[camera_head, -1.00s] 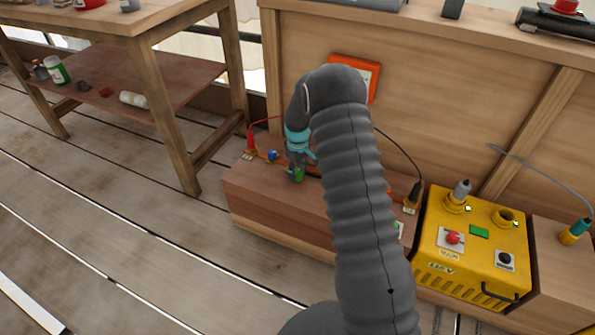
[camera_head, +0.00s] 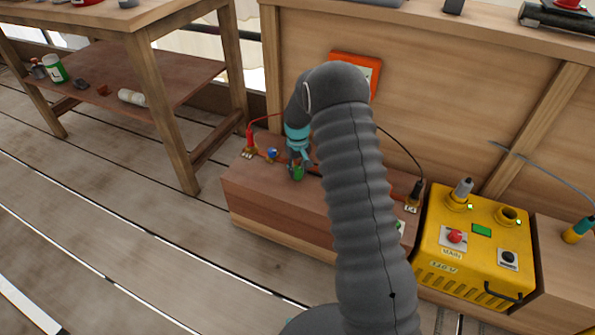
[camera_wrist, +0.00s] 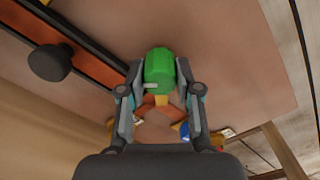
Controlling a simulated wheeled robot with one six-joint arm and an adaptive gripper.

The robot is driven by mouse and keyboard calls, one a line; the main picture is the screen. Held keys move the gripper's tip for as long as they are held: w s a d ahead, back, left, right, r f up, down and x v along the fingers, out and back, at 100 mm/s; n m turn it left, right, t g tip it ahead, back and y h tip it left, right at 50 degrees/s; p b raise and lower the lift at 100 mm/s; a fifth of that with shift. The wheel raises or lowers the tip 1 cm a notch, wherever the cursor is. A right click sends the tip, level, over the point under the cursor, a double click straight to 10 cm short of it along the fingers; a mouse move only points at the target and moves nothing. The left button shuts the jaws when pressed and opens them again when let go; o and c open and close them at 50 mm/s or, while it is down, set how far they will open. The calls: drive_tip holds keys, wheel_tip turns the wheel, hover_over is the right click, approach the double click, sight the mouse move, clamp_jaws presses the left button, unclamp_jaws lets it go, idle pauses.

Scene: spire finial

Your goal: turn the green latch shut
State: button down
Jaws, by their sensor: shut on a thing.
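The green latch (camera_wrist: 160,69) shows in the wrist view between the two fingers of my gripper (camera_wrist: 159,92), which is shut on it. An orange and yellow part shows just below it in that view. In the head view the green latch (camera_head: 297,172) is small, on top of the low wooden box (camera_head: 262,203), with my gripper (camera_head: 297,160) right above it. My arm hides part of the box top. The latch's exact angle is hard to tell.
A red plug (camera_head: 249,139) with a red cable and a blue knob (camera_head: 271,155) are close left of my gripper. A black plug (camera_head: 415,190) stands at the box's right end, beside a yellow machine (camera_head: 470,245). A wooden table (camera_head: 180,85) stands at left.

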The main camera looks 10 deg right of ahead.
sight(298, 168)
drive_tip(key=m+b, duration=0.1)
drive_tip(key=m, duration=0.3)
drive_tip(key=shift+m, duration=0.3)
drive_tip(key=shift+m+b, duration=0.35)
drive_tip(key=shift+m, duration=1.95)
drive_tip(key=c, duration=0.8)
unclamp_jaws()
wheel_tip(298, 168, up, 12)
